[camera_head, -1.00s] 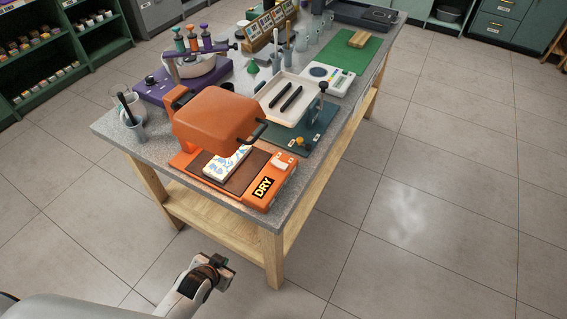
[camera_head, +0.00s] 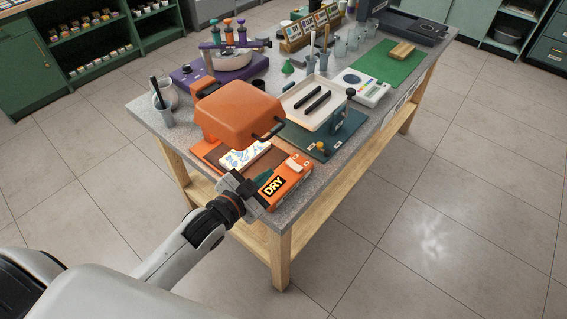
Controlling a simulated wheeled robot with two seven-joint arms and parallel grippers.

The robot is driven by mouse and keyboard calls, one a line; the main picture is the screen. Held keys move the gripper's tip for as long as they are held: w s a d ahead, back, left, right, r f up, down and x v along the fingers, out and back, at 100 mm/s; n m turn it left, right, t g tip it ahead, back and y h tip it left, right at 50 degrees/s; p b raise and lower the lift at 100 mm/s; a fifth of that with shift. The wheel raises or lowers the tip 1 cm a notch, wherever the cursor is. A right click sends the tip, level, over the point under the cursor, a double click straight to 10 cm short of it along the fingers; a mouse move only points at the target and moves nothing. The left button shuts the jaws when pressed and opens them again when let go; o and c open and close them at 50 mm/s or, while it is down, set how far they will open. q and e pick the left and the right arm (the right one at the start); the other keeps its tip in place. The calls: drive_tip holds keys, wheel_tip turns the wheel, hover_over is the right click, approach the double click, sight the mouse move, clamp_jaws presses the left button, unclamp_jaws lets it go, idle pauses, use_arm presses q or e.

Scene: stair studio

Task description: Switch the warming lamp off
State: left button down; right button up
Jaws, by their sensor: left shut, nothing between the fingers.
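The warming lamp has an orange hood (camera_head: 238,113) raised over an orange base (camera_head: 291,184) marked "DRY". It stands at the near end of the grey table. A pale rocker switch (camera_head: 298,163) sits on the right part of the base; I cannot tell which way it is tipped. A white tile with blue marks (camera_head: 243,155) lies under the hood. My left gripper (camera_head: 261,178) is shut and empty, at the base's front edge left of the "DRY" label. It looks apart from the switch. My right gripper is out of view.
A purple stand (camera_head: 190,77) and a cup with tools (camera_head: 163,115) stand at the left. The floor in front and right is clear.

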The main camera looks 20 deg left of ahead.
use_arm(q)
drive_tip(key=shift+w, duration=0.2)
drive_tip(key=p, duration=0.2)
hover_over(282, 172)
drive_tip(key=d, duration=0.2)
drive_tip(key=shift+s+a+f, duration=0.15)
drive_tip(key=shift+s+f, duration=0.05)
drive_tip(key=shift+f, duration=0.3)
drive_tip(key=shift+s+a+f, duration=0.1)
drive_tip(key=shift+s+f, duration=0.1)
drive_tip(key=shift+f, duration=0.3)
drive_tip(key=f, duration=0.2)
drive_tip(key=w+a+f, duration=0.1)
drive_tip(key=shift+f, duration=0.1)
drive_tip(key=shift+a+f, duration=0.2)
drive_tip(key=shift+f, duration=0.25)
